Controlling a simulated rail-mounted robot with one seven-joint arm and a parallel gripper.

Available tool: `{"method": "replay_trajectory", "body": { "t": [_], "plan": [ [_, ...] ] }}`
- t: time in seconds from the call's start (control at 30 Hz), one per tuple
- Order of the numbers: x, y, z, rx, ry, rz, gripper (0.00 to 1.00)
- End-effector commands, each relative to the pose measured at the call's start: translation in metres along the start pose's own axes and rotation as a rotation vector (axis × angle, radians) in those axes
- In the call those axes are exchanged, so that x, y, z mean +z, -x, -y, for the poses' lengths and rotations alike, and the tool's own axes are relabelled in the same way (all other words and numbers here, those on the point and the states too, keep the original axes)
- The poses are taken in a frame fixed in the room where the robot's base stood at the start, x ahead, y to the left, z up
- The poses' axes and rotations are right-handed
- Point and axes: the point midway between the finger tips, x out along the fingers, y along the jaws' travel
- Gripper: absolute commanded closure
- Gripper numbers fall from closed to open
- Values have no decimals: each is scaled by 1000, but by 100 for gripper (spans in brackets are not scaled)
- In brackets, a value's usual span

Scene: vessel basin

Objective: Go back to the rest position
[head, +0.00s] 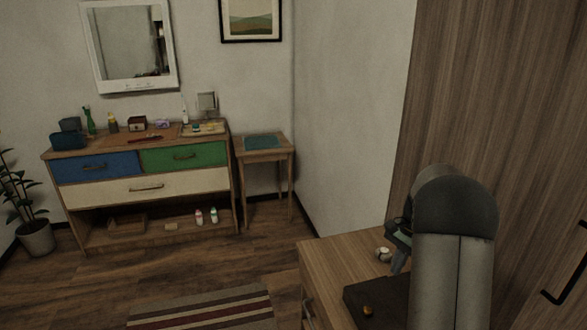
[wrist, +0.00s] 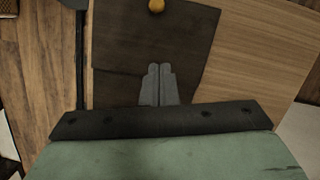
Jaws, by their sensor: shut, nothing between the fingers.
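My gripper (wrist: 159,72) is shut and empty in the wrist view, its two grey fingertips side by side. It points down at a dark mat or board (wrist: 120,60) on a wooden top; I cannot tell its height above it. A small round orange-brown thing (wrist: 156,6) lies on the dark board beyond the fingertips. In the head view my arm stands at the lower right and hides most of my gripper. The dark board (head: 365,300) and the round thing (head: 368,310) show beside the arm.
The wooden top (head: 335,258) carries a small white object (head: 383,254) near my arm. A tall wooden cabinet (head: 500,120) rises close at the right. A dresser (head: 140,190) with several small items and a side table (head: 264,150) stand across the room. The floor between is mostly clear, with a striped rug (head: 205,308).

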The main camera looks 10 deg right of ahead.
Motion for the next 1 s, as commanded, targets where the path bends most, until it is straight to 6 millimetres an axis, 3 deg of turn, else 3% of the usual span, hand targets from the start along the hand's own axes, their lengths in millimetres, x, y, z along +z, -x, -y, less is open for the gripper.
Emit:
{"method": "replay_trajectory", "body": {
  "t": [0.17, 0.27, 0.4, 0.5, 0.6, 0.73, 1.0],
  "plan": [
    [76, 22, -7, 2, 206, -35, 100],
    [136, 28, -23, 11, 388, -69, 100],
    [213, 24, -61, 35, 657, -122, 100],
    [256, 14, -93, 58, 837, -161, 100],
    [285, 0, -123, 81, 988, -195, 100],
    [305, -14, -150, 104, 1115, -226, 100],
    [312, -22, -162, 117, 1173, -239, 100]
  ]
}}
